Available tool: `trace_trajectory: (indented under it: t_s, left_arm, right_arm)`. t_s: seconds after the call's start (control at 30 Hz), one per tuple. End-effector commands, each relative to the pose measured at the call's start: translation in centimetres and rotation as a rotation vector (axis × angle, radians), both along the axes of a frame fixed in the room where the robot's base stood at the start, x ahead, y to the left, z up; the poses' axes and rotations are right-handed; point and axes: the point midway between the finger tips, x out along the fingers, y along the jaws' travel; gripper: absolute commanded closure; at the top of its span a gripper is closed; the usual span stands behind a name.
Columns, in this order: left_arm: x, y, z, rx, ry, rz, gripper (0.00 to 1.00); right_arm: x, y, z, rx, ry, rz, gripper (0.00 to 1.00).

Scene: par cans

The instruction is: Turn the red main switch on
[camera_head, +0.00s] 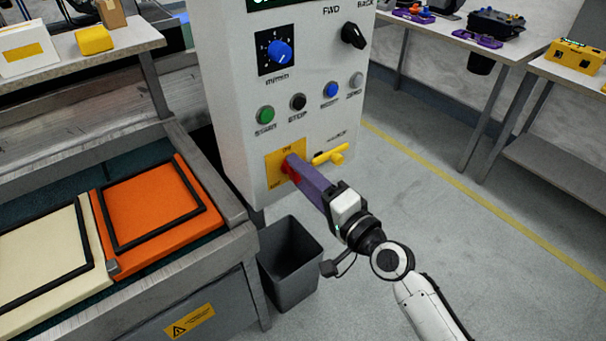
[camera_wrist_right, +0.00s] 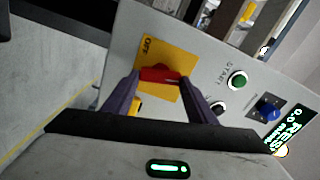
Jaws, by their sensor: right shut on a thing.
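The red main switch (camera_head: 291,167) sits on a yellow plate (camera_head: 272,171) low on the white control cabinet (camera_head: 231,103). My right gripper (camera_head: 299,171) reaches it from the front right, with its purple fingers at the switch. In the right wrist view the red switch (camera_wrist_right: 160,74) lies between the two purple fingers (camera_wrist_right: 158,88), which are shut on it. The word OFF shows on the yellow plate (camera_wrist_right: 181,62) there. The fingers hide part of the switch and plate. My left gripper is not in view.
A yellow handle (camera_head: 329,155) sticks out just right of the switch. Above are a green button (camera_head: 265,115), a black button (camera_head: 298,102) and a blue button (camera_head: 331,90). A grey bin (camera_head: 289,265) stands below.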

Motion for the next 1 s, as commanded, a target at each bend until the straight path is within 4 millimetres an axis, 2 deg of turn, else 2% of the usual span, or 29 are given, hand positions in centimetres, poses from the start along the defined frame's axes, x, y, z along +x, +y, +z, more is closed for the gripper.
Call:
trace_trajectory:
  t_s: [0.4, 1.0]
  left_arm:
    - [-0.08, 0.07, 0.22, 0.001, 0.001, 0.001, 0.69]
    - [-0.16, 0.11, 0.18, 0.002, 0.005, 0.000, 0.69]
  right_arm:
    - [0.01, -0.04, -0.16, 0.174, 0.128, -0.001, 0.71]
    - [0.00, -0.04, -0.18, 0.208, 0.152, 0.000, 0.71]
